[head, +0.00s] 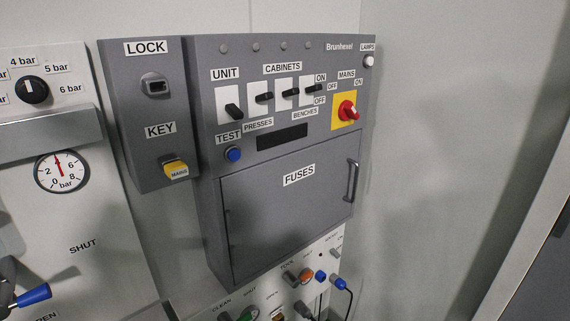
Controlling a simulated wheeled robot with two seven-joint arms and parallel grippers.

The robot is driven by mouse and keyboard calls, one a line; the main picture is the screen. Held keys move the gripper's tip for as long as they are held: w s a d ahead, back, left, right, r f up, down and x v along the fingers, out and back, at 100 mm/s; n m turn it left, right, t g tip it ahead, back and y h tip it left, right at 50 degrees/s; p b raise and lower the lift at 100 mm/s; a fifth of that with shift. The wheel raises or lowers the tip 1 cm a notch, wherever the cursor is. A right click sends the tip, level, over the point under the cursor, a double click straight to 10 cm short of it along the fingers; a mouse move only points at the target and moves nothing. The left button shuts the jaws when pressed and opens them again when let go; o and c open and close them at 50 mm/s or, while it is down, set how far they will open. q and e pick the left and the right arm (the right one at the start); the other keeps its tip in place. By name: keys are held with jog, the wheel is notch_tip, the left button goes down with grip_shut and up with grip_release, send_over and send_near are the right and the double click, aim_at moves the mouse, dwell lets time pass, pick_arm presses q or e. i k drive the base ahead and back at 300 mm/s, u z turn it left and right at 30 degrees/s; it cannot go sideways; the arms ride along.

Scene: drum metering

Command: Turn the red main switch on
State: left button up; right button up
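The red main switch (347,110) is a rotary knob on a yellow plate (337,121), at the upper right of the grey Brunhexel cabinet. The label MAINS is above it, with OFF to its upper left and ON to its upper right. The picture is too small to tell which label the knob points at. On the narrow box at the cabinet's left, a lock (156,86) sits under LOCK. A yellow tag marked MAINS (177,171) sits under KEY. Neither of my grippers shows in the head view.
Several black levers on white plates (229,103) stand left of the switch. A blue TEST button (234,154) is below them. The FUSES door (290,210) has a protruding handle (352,181). Plugs and a cable (341,284) stick out below. The wall right of the cabinet is bare.

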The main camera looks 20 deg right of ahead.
aim_at(347, 110)
jog(key=u, duration=1.8)
jog(key=k, duration=0.95)
jog(key=z, duration=1.8)
